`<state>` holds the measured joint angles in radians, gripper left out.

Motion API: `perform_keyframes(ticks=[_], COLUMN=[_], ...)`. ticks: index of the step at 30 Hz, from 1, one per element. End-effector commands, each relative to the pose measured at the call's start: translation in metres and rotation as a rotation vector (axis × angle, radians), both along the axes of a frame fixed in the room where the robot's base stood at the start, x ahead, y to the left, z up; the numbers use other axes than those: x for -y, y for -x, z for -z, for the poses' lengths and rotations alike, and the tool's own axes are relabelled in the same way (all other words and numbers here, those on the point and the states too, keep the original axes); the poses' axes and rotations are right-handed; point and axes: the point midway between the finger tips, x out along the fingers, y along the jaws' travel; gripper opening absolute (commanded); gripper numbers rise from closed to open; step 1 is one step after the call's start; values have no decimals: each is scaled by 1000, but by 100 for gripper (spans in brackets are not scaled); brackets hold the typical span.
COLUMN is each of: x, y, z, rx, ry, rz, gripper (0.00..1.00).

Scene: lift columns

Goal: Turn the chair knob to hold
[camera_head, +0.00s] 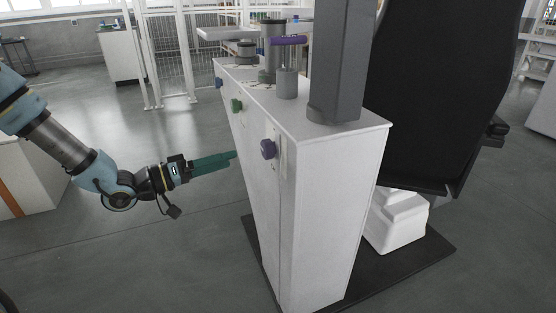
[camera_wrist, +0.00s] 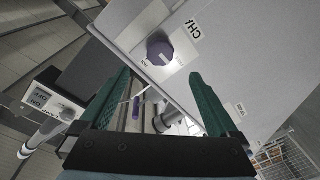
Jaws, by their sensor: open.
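The chair knob (camera_head: 268,149) is a round purple knob on the left face of a white cabinet (camera_head: 330,205), at the end nearest the camera. In the wrist view, the purple knob (camera_wrist: 159,50) sits on a pale plate beside a label whose readable letters look like "CHA". In the wrist view, my gripper (camera_wrist: 160,72) is open and empty, with the knob beyond and between the fingertips.
A green knob (camera_head: 237,105) and a blue knob (camera_head: 219,83) sit farther along the same face. A grey column (camera_head: 336,60) rises from the cabinet top, with a black chair-like panel (camera_head: 435,90) behind it.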

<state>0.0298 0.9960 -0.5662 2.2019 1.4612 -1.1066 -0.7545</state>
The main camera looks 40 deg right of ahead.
Motion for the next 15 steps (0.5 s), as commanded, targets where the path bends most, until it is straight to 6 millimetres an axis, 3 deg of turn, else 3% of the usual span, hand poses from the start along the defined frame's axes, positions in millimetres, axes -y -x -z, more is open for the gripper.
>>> perform_keyframes(ticks=[15], x=[80], y=[22], z=[-1], rx=[1], ry=[-1], rz=[3], gripper=[96])
